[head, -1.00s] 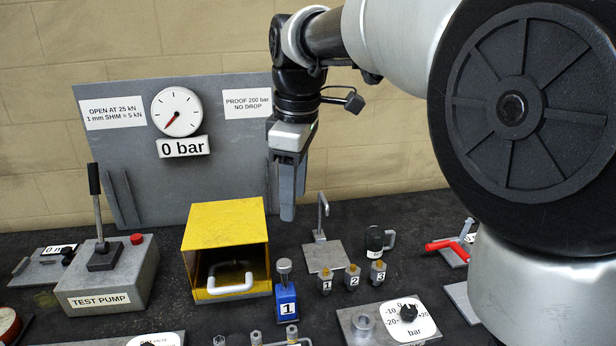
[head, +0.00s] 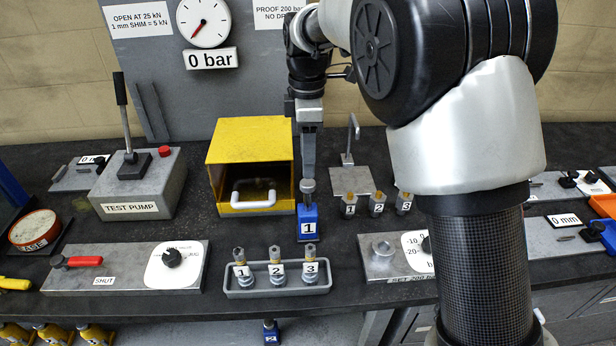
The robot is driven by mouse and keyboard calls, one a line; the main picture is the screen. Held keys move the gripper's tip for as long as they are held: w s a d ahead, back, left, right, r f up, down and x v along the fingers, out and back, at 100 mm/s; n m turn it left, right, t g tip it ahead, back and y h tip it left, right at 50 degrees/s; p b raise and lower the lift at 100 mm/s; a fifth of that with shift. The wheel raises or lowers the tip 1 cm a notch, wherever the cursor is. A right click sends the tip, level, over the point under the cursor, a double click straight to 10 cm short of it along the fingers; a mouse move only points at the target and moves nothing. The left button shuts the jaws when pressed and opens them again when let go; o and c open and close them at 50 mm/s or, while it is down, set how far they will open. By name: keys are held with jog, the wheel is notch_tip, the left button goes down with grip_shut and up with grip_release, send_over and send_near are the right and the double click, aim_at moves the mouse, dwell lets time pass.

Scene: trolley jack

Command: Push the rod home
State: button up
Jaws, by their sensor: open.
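A small blue block jack (head: 307,223) marked 1 stands upright on the dark bench. A grey rod with a round knob (head: 308,186) sticks up from its top. My gripper (head: 308,168) points straight down above the knob, its fingertips at or just over it. I cannot tell whether they touch. The fingers overlap in this view, so the gap between them is hidden; nothing shows held in them.
A yellow box (head: 250,145) with a white handle stands close on the left. A grey tray (head: 275,291) with three numbered pieces lies in front. Numbered brass-topped pieces (head: 377,204) and a hook stand (head: 350,181) are on the right. The gauge (head: 204,24) reads 0 bar.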

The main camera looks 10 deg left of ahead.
aim_at(308, 183)
notch_tip(308, 183, down, 6)
jog(key=shift+f, duration=0.2)
grip_shut()
